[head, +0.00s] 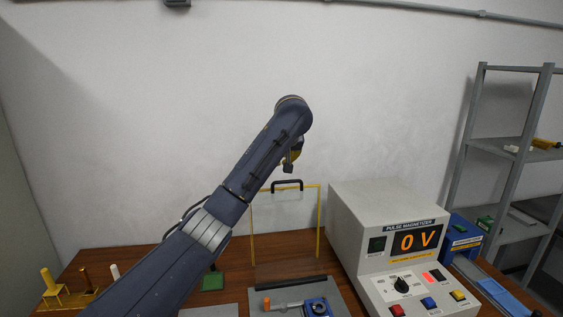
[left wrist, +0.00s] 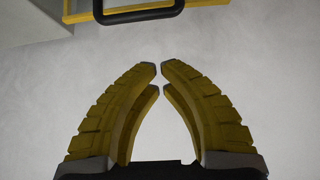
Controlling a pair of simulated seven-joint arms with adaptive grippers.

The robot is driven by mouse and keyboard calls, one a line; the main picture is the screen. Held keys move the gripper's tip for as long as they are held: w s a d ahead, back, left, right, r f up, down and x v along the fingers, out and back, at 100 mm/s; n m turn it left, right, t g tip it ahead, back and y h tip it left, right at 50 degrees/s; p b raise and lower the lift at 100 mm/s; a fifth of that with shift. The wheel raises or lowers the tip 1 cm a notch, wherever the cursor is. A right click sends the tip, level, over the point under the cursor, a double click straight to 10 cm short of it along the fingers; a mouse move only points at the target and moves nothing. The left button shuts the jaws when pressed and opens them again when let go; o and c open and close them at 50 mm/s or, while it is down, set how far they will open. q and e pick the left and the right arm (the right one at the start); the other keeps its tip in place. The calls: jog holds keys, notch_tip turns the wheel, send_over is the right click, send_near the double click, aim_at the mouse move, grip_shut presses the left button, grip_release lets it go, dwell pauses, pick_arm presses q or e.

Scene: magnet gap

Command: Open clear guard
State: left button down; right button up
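The clear guard (head: 319,222) is a see-through pane in a yellow frame, standing upright on the table left of the magnetizer. Its black handle (head: 286,184) is on the top edge. In the left wrist view the handle (left wrist: 140,17) and yellow top edge (left wrist: 212,3) show at the top, beyond the fingertips. My left gripper (left wrist: 159,72) has its yellow fingertips almost together with nothing between them. In the head view this gripper (head: 289,168) is just above the handle, apparently apart from it, partly hidden by my arm. My right gripper is not in view.
The pulse magnetizer (head: 352,215) stands right of the guard, its display reading 0 V. A blue fixture (head: 318,307) and an orange-tipped part lie in front of the guard. Yellow and white items (head: 50,290) stand at the left. Grey shelves (head: 515,150) stand far right.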

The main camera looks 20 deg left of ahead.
pick_arm(q)
send_over(280, 189)
jog(key=w+a, duration=0.2)
jog(key=w, duration=0.1)
notch_tip(280, 189, down, 6)
jog(key=shift+s+d+f, duration=0.1)
jog(key=shift+s+d, duration=0.4)
jog(key=shift+s, duration=0.25)
jog(key=shift+s+d+f, duration=0.1)
jog(key=shift+s+d, duration=0.4)
jog(key=shift+s, duration=0.25)
